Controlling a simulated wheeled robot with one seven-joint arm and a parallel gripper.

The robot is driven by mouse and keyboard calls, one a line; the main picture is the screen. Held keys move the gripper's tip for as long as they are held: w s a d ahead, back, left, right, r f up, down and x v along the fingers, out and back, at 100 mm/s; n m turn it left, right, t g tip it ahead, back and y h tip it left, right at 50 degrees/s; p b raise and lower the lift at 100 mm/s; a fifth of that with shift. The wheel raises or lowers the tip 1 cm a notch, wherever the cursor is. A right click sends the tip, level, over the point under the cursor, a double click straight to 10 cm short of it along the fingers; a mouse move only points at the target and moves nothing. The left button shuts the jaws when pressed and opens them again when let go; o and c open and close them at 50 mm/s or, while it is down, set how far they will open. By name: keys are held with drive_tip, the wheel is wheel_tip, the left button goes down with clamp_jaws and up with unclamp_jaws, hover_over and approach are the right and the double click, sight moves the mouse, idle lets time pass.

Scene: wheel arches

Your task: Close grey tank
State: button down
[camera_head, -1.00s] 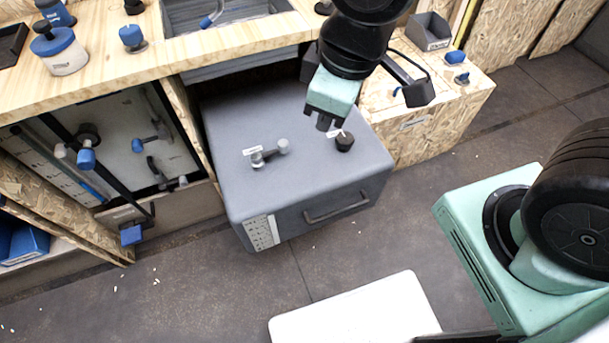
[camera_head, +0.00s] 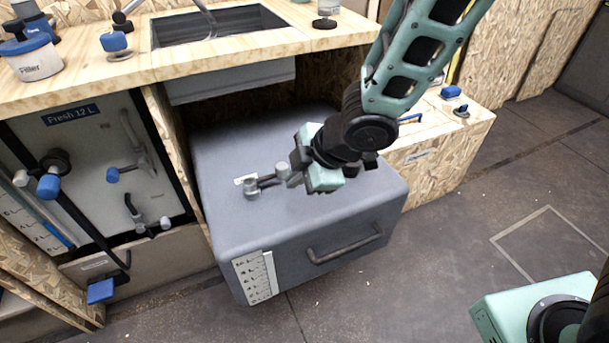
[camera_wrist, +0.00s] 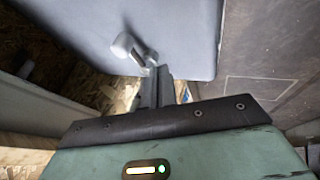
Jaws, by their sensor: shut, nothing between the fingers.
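The grey tank (camera_head: 225,215) is a big rounded box standing out from the bay under the counter, with a bar handle (camera_head: 345,243) on its front and a scale strip on its front left. On its top is a grey valve (camera_head: 251,188) with a short arm and a rounded knob. My gripper (camera_head: 296,163) is over the tank top, just right of the knob, fingers shut and empty. In the wrist view the fingertips (camera_wrist: 157,80) are close beside the valve (camera_wrist: 128,46); I cannot tell whether they touch. The black cap on the tank top is hidden behind my gripper.
A wooden counter (camera_head: 130,65) with a sink (camera_head: 218,26) is above and behind the tank. A panel with blue-handled valves (camera_head: 85,150) is at left, and a wooden box (camera_head: 440,155) at right. The floor in front is clear.

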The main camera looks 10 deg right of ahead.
sight(281, 196)
drive_tip(key=b+x, duration=0.1)
drive_tip(key=x, duration=0.3)
drive_tip(key=shift+s+f, duration=0.1)
drive_tip(key=shift+f, duration=0.05)
drive_tip(key=w, duration=0.2)
drive_tip(key=w+a, duration=0.1)
drive_tip(key=shift+f+p, duration=0.3)
drive_tip(key=shift+f, duration=0.05)
drive_tip(key=shift+w+a+f, duration=0.1)
drive_tip(key=shift+w+a, duration=0.1)
drive_tip(key=shift+w, duration=0.35)
